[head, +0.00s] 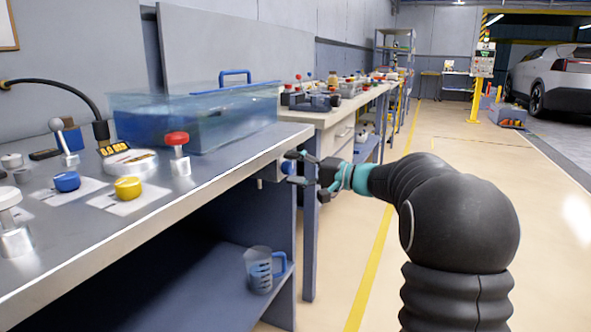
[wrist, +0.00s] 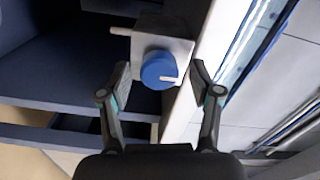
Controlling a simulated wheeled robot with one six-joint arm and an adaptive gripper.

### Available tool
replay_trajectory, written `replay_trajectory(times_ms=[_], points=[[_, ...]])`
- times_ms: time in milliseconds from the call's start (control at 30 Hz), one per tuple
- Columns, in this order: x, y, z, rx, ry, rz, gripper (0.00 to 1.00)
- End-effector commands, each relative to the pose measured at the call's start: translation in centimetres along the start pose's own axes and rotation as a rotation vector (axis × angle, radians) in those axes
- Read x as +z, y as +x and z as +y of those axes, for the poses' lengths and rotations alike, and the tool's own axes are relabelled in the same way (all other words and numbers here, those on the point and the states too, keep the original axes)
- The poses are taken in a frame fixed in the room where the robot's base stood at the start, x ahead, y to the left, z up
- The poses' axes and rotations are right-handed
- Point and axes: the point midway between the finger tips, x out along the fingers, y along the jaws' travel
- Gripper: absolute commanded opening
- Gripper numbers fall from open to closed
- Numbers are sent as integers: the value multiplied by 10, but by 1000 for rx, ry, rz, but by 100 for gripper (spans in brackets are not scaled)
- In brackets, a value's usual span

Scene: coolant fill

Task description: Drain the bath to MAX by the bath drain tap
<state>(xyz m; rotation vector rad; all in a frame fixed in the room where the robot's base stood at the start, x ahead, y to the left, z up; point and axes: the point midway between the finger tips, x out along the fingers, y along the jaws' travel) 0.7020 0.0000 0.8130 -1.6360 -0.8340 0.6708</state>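The clear bath (head: 195,118) of bluish liquid stands on the bench, with a blue handle on its lid. Its MAX mark cannot be read. The drain tap appears to be the round blue knob (wrist: 158,70) with a white pointer mark, on a grey block (wrist: 178,46) in the wrist view. In the head view the tap is mostly hidden by my fingers at the bench's end. My gripper (head: 291,168) is open there. In the wrist view my gripper (wrist: 160,80) has one finger on each side of the knob, with gaps showing.
A measuring jug (head: 259,270) with a blue handle stands on the lower shelf, below the tap area. A second cluttered bench stands behind.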

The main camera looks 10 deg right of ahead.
Motion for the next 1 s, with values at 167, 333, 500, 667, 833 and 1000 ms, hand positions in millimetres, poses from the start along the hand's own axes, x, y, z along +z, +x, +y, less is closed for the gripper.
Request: replay_trajectory(times_ms=[167, 333, 500, 667, 833, 1000], points=[[0, 0, 0, 0, 0, 0, 64], [-1, -8, 0, 1, 0, 3, 64], [-1, -34, 1, 2, 0, 4, 64], [-1, -67, 0, 2, 0, 5, 64], [0, -97, 0, 1, 0, 3, 64], [0, -115, 0, 1, 0, 1, 64]])
